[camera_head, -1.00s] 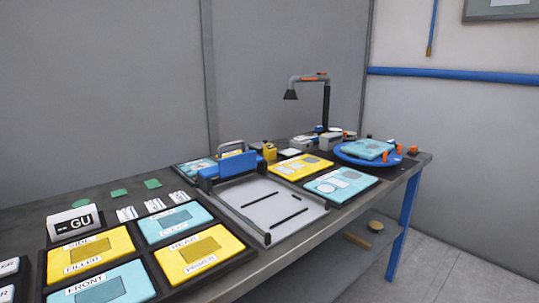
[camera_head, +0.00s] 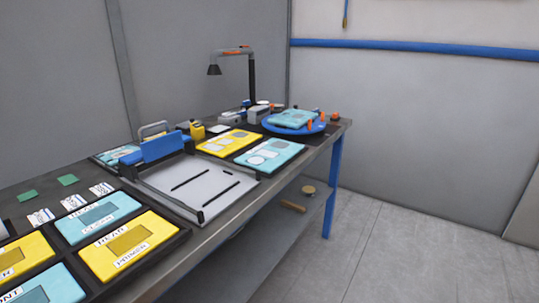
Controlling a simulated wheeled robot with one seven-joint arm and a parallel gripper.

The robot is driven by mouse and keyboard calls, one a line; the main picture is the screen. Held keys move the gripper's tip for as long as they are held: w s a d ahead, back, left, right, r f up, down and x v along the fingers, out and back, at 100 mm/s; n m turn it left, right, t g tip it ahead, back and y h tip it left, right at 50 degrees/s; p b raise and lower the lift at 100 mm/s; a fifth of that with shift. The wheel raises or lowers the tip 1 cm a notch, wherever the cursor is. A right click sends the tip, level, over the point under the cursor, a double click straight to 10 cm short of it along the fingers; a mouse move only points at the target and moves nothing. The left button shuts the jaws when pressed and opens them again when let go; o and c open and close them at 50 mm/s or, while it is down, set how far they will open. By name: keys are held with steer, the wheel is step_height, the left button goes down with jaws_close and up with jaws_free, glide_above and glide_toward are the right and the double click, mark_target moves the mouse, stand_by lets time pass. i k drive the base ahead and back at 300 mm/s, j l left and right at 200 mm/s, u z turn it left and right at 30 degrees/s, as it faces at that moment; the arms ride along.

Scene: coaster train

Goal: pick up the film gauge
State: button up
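No object in view carries a readable film gauge label. A small yellow and black device (camera_head: 197,131) stands upright on the bench behind the yellow panel; it may be the film gauge, but it is too small to tell. Small grey and white devices (camera_head: 259,113) sit near the lamp's foot, and I cannot tell what they are. My gripper is not in view.
The workbench (camera_head: 226,205) holds a grey tray with a blue clamp bar (camera_head: 165,147), labelled yellow and cyan panels (camera_head: 128,245), a blue turntable (camera_head: 270,127) and a black lamp (camera_head: 252,80). A lower shelf (camera_head: 265,240) sits beneath. The floor (camera_head: 400,240) at right is clear.

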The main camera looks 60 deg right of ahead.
mark_target(197, 130)
steer(key=z, duration=0.35)
steer(key=i+l+z, duration=0.15)
steer(key=z, duration=0.3)
steer(key=i+l+z, duration=0.1)
steer(key=i+z, duration=0.4)
steer(key=z, duration=0.35)
